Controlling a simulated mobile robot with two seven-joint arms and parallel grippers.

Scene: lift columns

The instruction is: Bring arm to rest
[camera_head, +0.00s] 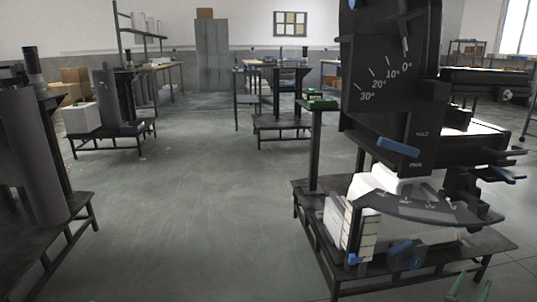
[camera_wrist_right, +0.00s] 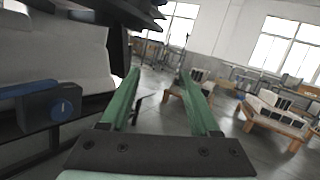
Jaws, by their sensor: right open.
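My right gripper (camera_head: 472,285) shows at the bottom right edge of the head view as two green fingertips. In the right wrist view the green fingers (camera_wrist_right: 159,76) stand apart with nothing between them. The gripper is in front of a black machine (camera_head: 385,75) with an angle scale, low near its stand. The blue-ended lever (camera_head: 398,147) and a blue knob block (camera_head: 406,255) are on this machine. A blue knob (camera_wrist_right: 62,108) also shows close to the left of the fingers in the wrist view. My left gripper is out of view.
The machine stands on a low black table (camera_head: 312,215). Another low table (camera_head: 75,232) with dark columns is at the left. Grey floor (camera_head: 190,200) lies clear between them. Wooden benches (camera_wrist_right: 275,124) with white and black items stand farther off in the wrist view.

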